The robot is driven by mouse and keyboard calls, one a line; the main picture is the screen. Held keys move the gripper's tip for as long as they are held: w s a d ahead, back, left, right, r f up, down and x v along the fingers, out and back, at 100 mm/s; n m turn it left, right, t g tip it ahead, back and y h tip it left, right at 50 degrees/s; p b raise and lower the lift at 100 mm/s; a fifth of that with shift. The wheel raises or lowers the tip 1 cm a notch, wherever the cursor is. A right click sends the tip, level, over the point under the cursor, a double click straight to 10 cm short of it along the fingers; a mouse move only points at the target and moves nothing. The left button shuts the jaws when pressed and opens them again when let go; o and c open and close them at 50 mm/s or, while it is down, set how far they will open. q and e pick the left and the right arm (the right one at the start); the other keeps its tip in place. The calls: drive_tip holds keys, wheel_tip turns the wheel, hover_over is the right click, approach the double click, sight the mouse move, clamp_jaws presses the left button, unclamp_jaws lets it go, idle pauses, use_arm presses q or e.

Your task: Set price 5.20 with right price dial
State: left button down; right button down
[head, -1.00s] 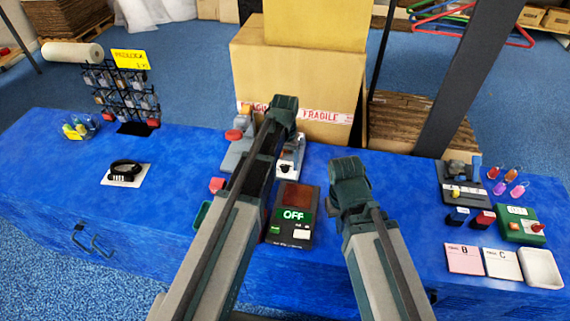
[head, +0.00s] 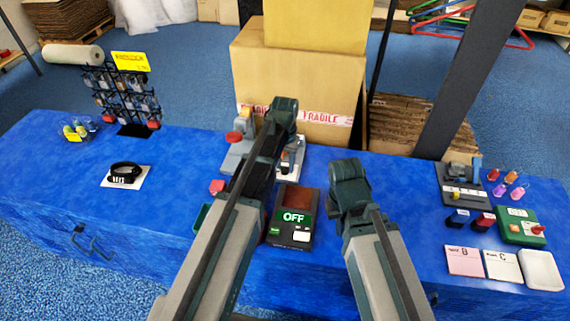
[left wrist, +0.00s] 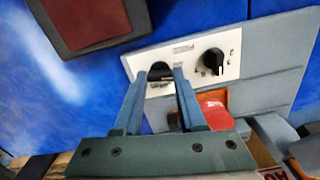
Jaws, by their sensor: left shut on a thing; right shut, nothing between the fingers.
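The price unit, grey with a white dial plate (left wrist: 190,52), shows in the left wrist view; its plate also shows in the head view (head: 292,155), partly behind my left arm. One black dial (left wrist: 213,62) on the plate is free, with its pointer in plain sight. My left gripper (left wrist: 160,78) is shut on the other black dial (left wrist: 160,70), at the plate's left in the left wrist view. The fingers hide part of it. No price reading is legible. My right gripper (head: 349,185) is over the bench right of the OFF box; its fingertips are hidden and it holds nothing visible.
A dark box reading OFF (head: 294,217) with a red pad sits just in front of the price unit. A large carton (head: 300,85) stands behind. A padlock rack (head: 125,95) is at left; cards, a white tray (head: 541,270) and a green box (head: 522,228) are at right.

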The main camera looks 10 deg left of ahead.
sight(285, 167)
use_arm(q)
drive_tip(key=shift+m, duration=1.8)
drive_tip(key=shift+c, duration=2.4)
unclamp_jaws()
wheel_tip(285, 167, up, 14)
drive_tip(key=p, duration=1.4)
use_arm(e)
wheel_tip(285, 167, up, 14)
use_arm(q)
drive_tip(key=shift+f, duration=0.1)
use_arm(e)
drive_tip(key=shift+f, duration=0.15)
